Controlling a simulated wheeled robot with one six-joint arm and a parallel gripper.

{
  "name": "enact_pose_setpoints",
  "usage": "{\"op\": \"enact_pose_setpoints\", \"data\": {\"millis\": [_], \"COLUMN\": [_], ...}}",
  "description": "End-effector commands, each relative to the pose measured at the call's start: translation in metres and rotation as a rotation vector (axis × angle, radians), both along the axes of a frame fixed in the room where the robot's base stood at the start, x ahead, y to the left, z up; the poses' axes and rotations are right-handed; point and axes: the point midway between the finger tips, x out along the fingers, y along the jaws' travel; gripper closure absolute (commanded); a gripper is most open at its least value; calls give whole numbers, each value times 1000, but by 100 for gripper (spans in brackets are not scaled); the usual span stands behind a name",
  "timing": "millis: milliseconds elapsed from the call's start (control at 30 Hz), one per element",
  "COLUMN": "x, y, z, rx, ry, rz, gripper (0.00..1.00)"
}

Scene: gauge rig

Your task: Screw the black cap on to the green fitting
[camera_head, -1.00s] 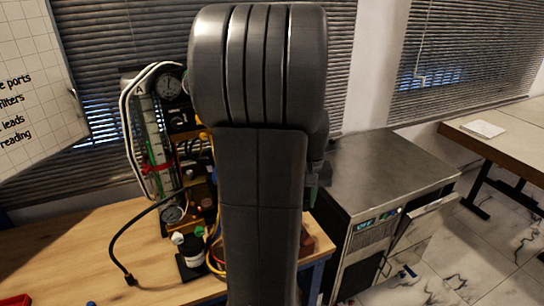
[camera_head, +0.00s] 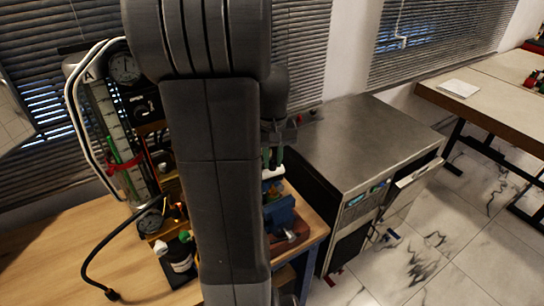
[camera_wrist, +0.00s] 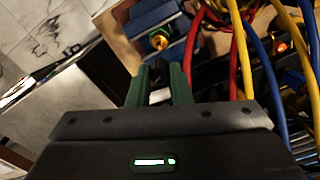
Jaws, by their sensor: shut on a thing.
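My gripper (camera_wrist: 157,78) shows in the wrist view with two green fingers shut on a small dark piece, which looks like the black cap (camera_wrist: 158,70). A white patch shows between the fingers behind it. In the head view my gripper (camera_head: 273,160) is partly hidden beside my arm, above the blue vise (camera_head: 283,214). The cap and fitting are not clear there.
Yellow, blue and red hoses (camera_wrist: 238,45) run close to the right of the fingers. The gauge rig (camera_head: 125,130) stands on the wooden bench (camera_head: 60,240), with a black cable (camera_head: 95,258) in front. A steel cabinet (camera_head: 365,130) stands right of the bench.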

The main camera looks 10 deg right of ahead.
Motion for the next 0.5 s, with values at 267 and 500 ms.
{"op": "enact_pose_setpoints", "data": {"millis": [267,500], "x": [0,0], "y": [0,0], "z": [-21,-43], "rx": [0,0], "ry": [2,0], "rz": [0,0], "gripper": [100,100]}}
